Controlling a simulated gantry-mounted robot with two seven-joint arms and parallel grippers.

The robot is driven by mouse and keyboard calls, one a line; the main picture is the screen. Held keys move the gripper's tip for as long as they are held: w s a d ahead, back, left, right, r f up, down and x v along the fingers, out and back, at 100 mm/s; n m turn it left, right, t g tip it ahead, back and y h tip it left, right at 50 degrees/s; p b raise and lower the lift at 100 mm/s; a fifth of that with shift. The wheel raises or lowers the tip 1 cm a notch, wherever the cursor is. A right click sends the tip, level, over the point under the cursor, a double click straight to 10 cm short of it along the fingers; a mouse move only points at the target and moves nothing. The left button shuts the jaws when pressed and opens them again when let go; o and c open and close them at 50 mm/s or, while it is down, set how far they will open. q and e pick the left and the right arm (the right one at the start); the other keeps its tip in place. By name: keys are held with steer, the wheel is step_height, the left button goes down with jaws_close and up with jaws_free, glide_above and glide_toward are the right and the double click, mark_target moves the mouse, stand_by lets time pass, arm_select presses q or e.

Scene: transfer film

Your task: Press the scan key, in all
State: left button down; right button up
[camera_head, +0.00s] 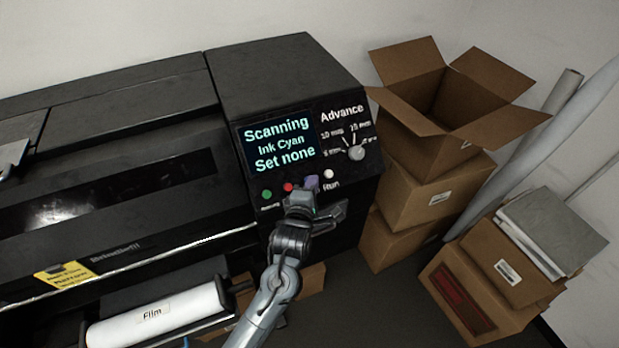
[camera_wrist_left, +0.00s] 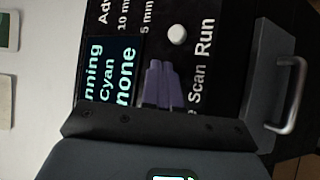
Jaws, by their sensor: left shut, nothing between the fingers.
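The black printer's control panel (camera_head: 350,120) carries a lit screen (camera_head: 278,142) reading "Scanning", "Ink Cyan", "Set none". Below it is a row of keys: a green key (camera_head: 267,194), a red key (camera_head: 288,187) and a white key (camera_head: 329,174) by the label "Run". My left gripper (camera_head: 312,183) is shut and empty, its purple fingertips at the row between the red and white keys. In the left wrist view the fingertips (camera_wrist_left: 160,85) are over the spot beside the label "Scan" (camera_wrist_left: 197,82). The scan key is hidden behind them; I cannot tell contact.
A selector knob (camera_head: 356,153) sits under "Advance" on the panel. A film roll (camera_head: 155,315) lies at the printer's lower front. An open cardboard box (camera_head: 430,150) and other boxes (camera_head: 480,290) stand at the right, with tubes (camera_head: 520,150) against the wall.

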arm_select(q)
steer(key=shift+s+r, duration=0.15)
steer(key=shift+r, duration=0.05)
steer(key=s+r+p, duration=0.1)
steer(key=s+d+r+p, duration=0.1)
steer(key=p, duration=0.1)
steer(key=s+r+p, duration=0.1)
steer(key=shift+s+d+r+p, duration=0.15)
steer(key=shift+d+r+p, duration=0.1)
steer(key=shift+d+p, duration=0.1)
stand_by(0.3)
stand_by(0.6)
